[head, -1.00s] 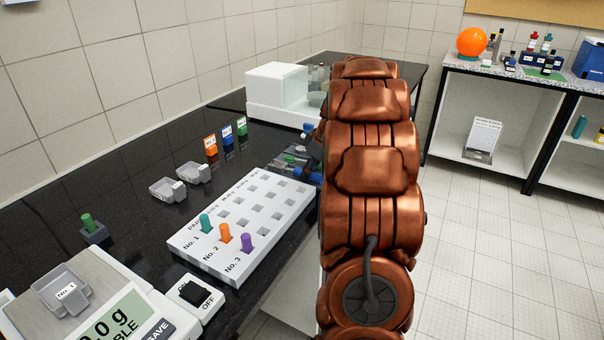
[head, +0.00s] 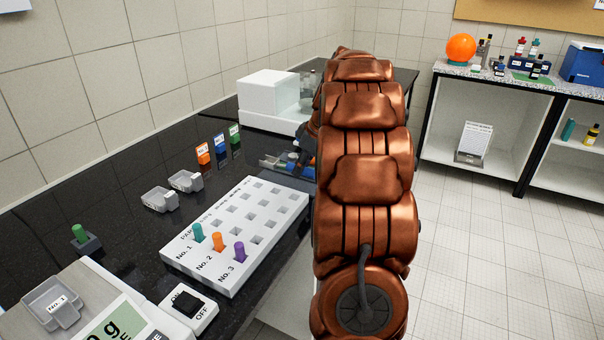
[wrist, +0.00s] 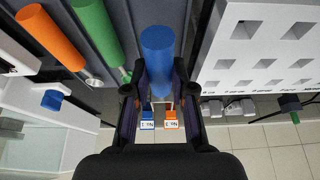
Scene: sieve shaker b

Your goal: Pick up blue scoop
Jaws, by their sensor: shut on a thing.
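The blue scoop (wrist: 158,62) shows in the wrist view as a thick blue handle between the two fingers of my gripper (wrist: 157,88). The gripper is shut on that handle. The scoop's far end is hidden by the fingers, and I cannot tell whether it is clear of the grey tray (wrist: 133,14). An orange-handled scoop (wrist: 48,36) and a green-handled scoop (wrist: 100,36) are to the left of it, with metal shafts. In the head view my copper arm hides most of the gripper and part of the tray area.
A white rack with square holes (head: 236,232) holds teal, orange and purple pegs on the black bench. Two small clear trays (head: 160,199), a white scale (head: 82,300) and a white box (head: 268,92) stand around it. Orange, blue and green labelled blocks (head: 219,147) stand behind.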

